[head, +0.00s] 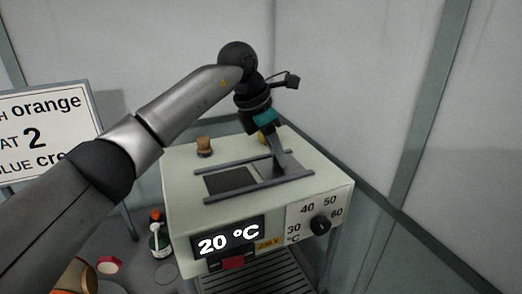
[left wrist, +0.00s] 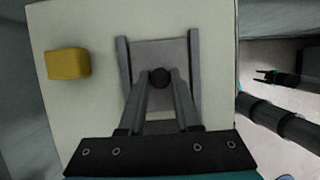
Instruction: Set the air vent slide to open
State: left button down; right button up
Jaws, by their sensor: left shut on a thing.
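The air vent slide is a grey plate (head: 262,168) between two dark rails on top of the pale press box (head: 185,175). A dark vent area (head: 230,180) lies uncovered to its left. My left gripper (head: 280,172) reaches down onto the plate. In the left wrist view its fingers (left wrist: 160,85) are closed around a small dark round knob (left wrist: 160,78) on the plate (left wrist: 180,55). A dark pronged part (left wrist: 275,77) at the right of that view may be my right gripper; its jaws are too small to judge.
A brown cork-like piece (head: 204,147) stands on the box top, and a yellow block (left wrist: 68,63) sits beside the rails. The front has a 20 °C display (head: 228,241), a red button (head: 233,263) and a black dial (head: 320,224). A sign (head: 45,125) stands left.

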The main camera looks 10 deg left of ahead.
pick_arm(q)
jog(key=shift+w+d+r, duration=0.1)
jog(key=shift+w+d, duration=0.05)
jog(key=shift+d, duration=0.15)
jog(key=shift+a, duration=0.1)
pick_arm(e)
jog(key=shift+w+d, duration=0.15)
jog(key=shift+d, duration=0.25)
